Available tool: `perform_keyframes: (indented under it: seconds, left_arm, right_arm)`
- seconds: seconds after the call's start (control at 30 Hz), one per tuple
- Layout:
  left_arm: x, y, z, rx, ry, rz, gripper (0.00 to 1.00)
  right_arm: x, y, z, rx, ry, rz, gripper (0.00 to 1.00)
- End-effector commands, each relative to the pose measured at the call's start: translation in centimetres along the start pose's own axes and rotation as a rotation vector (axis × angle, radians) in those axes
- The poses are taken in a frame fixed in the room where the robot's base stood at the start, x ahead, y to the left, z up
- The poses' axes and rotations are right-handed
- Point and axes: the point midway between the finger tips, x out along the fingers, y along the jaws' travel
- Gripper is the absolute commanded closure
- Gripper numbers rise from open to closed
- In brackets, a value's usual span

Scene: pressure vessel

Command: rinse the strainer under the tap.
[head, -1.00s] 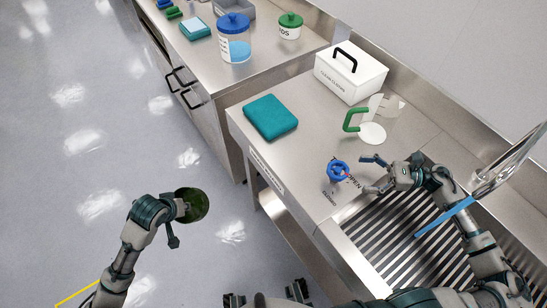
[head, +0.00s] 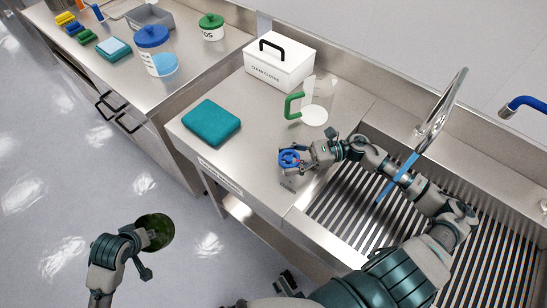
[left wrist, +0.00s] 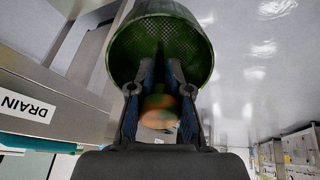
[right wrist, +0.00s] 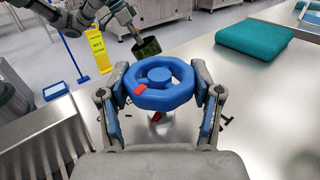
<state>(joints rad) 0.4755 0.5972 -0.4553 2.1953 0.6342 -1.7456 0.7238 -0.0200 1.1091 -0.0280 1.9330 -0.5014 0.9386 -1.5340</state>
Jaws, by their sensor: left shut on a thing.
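The strainer is a round green mesh cup (head: 156,230) (left wrist: 162,38). My left gripper (head: 141,243) (left wrist: 160,75) is shut on its orange-brown handle (left wrist: 158,110) and holds it over the floor, left of the counter. The chrome tap (head: 440,115) arches over the slatted sink (head: 440,255). A blue strip (head: 395,180) runs from the tap's end down toward the sink; I cannot tell whether it is water. My right gripper (head: 300,160) (right wrist: 160,93) is around the blue valve wheel (head: 287,158) (right wrist: 150,88), fingers apart on either side.
A clear jug (head: 316,102) with a green handle, a white lidded box (head: 280,68) and a folded teal cloth (head: 211,122) stand on the counter. A side counter holds a blue-lidded container (head: 155,52). A yellow wet-floor sign (right wrist: 98,45) stands on the floor.

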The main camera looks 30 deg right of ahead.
Motion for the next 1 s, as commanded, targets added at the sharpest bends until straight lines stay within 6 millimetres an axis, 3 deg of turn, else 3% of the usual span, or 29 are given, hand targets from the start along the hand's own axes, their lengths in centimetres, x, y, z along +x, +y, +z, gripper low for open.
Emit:
perform_keyframes:
  seconds: [0.07, 0.47, 1.0]
  left_arm:
    - [0.0, 0.0, -0.1, 0.000, 0.002, 0.001, 1.00]
    - [-1.2, 0.1, -0.6, 0.001, 0.010, 0.001, 1.00]
    - [-8.7, 1.1, -4.4, 0.007, 0.053, 0.001, 1.00]
  right_arm:
    - [-0.1, -0.1, 0.0, 0.001, 0.001, -0.003, 0.70]
    - [-0.1, -0.1, 0.2, 0.001, 0.001, -0.044, 0.70]
    - [-0.1, 0.1, 0.5, 0.002, -0.001, -0.437, 0.70]
